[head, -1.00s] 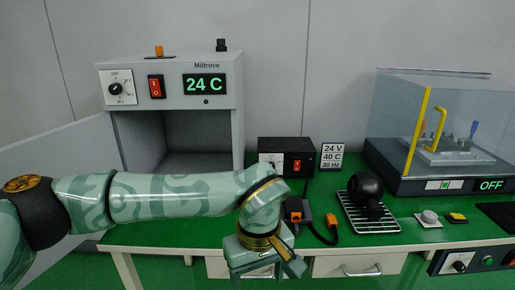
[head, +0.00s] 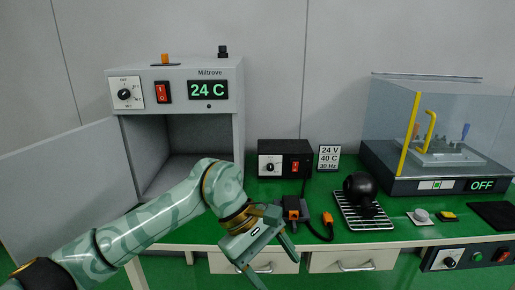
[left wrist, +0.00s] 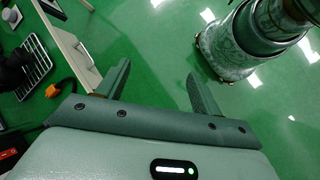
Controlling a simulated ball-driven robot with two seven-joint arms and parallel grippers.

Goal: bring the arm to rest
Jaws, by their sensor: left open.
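My left arm comes in from the lower left in the head view and is patterned in light and dark green. My left gripper (head: 272,268) hangs at the front edge of the green bench, in front of the drawers, pointing down. In the left wrist view the left gripper (left wrist: 155,85) has its two fingers spread wide, with only green floor between them. It holds nothing. My right gripper does not show in either view.
An oven (head: 180,108) with its door (head: 75,170) open stands at left. A power box (head: 285,160), a black ball-shaped device (head: 360,187) on a wire rack (head: 378,222) and a clear-covered enclosure (head: 440,125) stand on the bench (head: 200,231). Drawers (head: 342,262) are below.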

